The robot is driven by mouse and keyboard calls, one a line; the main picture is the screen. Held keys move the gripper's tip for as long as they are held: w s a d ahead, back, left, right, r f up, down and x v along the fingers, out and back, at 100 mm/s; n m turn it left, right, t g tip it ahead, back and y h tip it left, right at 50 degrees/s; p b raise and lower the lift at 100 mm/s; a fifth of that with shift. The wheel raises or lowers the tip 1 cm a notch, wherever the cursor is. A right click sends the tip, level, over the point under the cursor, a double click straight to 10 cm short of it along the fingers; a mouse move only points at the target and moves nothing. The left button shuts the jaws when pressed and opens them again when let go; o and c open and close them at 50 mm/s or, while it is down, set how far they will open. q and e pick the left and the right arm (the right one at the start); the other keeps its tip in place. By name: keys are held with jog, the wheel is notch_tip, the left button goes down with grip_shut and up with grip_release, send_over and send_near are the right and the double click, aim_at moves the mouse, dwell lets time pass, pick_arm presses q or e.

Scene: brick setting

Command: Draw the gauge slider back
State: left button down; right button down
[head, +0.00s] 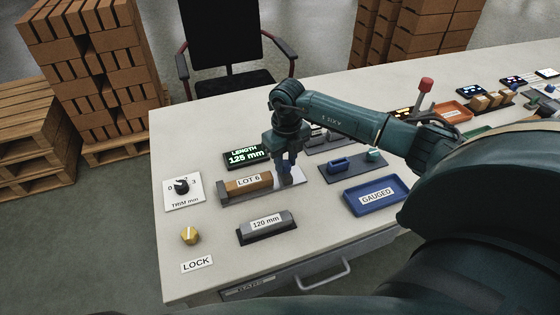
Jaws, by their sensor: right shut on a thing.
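The gauge (266,197) is a grey bed near the left end of the table. A tan brick labelled LOT 6 (248,185) lies on it. The gauge slider (298,177) is at the bed's right end, partly hidden by my right gripper (287,172). My right gripper points down and is shut on the slider, close to the brick's right end; I cannot tell whether slider and brick touch. A display (246,156) behind the gauge reads LENGTH 125 mm. My left gripper is not in view.
A grey 120 mm block (266,227) lies in front. A trim dial (181,187) and yellow lock knob (190,236) are at left. A blue GAUGED tray (376,195) and a blue-handled fixture (340,165) are at right. My right arm spans the table's right side.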

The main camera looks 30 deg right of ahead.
aim_at(287, 162)
jog(key=shift+d, duration=0.25)
jog(key=c, duration=1.1)
grip_release()
jog(key=shift+r, duration=0.15)
notch_tip(287, 162, up, 13)
